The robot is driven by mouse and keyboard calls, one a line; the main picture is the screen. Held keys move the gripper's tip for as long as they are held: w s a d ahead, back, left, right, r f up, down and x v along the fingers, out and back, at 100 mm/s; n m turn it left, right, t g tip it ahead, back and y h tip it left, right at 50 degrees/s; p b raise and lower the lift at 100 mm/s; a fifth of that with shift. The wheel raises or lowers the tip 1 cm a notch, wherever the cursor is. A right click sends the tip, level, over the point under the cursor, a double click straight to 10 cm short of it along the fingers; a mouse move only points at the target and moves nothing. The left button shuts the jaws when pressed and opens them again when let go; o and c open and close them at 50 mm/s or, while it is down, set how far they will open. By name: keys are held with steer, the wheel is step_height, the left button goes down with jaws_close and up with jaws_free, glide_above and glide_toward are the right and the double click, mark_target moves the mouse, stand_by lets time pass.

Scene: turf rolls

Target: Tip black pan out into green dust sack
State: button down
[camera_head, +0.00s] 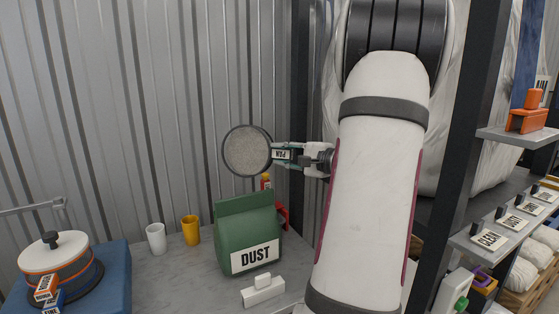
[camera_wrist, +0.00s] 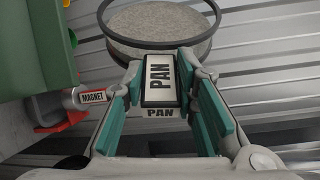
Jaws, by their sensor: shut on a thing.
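The black pan (camera_head: 248,151) is round with a thin dark rim and a grey, grainy face; it also shows in the wrist view (camera_wrist: 160,22). My gripper (camera_head: 290,154) is shut on its handle, labelled PAN (camera_wrist: 159,82). The pan is in the air, above the sack in the head view and apart from it. Its grainy face looks nearly round to the head camera; its exact tilt is unclear. The green dust sack (camera_head: 248,232), labelled DUST, stands upright on the grey bench. Its mouth is not clearly visible. A green body at the left in the wrist view (camera_wrist: 25,45) appears to be the sack.
A white cup (camera_head: 156,239) and a yellow cup (camera_head: 190,230) stand left of the sack. A white block (camera_head: 263,291) lies in front. A piece labelled MAGNET (camera_wrist: 92,97) and a red part (camera_head: 283,216) are behind the sack. Shelves (camera_head: 490,245) stand right; a corrugated wall is behind.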

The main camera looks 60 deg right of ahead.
steer(key=shift+a+f+n+b, duration=0.2)
steer(key=shift+n+b, duration=0.1)
steer(key=shift+b, duration=0.3)
steer(key=n+b, duration=0.1)
steer(key=b, duration=0.1)
steer(key=a+t+b, duration=0.1)
steer(key=b, duration=0.2)
steer(key=shift+s+a+f+n, duration=0.1)
steer(key=shift+s+f+n, duration=0.1)
steer(key=shift+n, duration=0.2)
steer(key=shift+a+b, duration=0.1)
steer(key=shift+b, duration=0.45)
steer(key=a+n+b, duration=0.1)
steer(key=b, duration=0.3)
steer(key=a+n+t+b, duration=0.1)
steer(key=n+b, duration=0.1)
steer(key=b, duration=0.2)
steer(key=shift+s+f, duration=0.2)
steer(key=shift+f, duration=0.15)
steer(key=shift+n+b, duration=0.4)
steer(key=shift+b, duration=0.2)
steer(key=shift+s+a+n+t+b, duration=0.15)
steer(key=shift+a+n+t+b, duration=0.15)
steer(key=shift+b, duration=0.45)
steer(key=shift+r, duration=0.1)
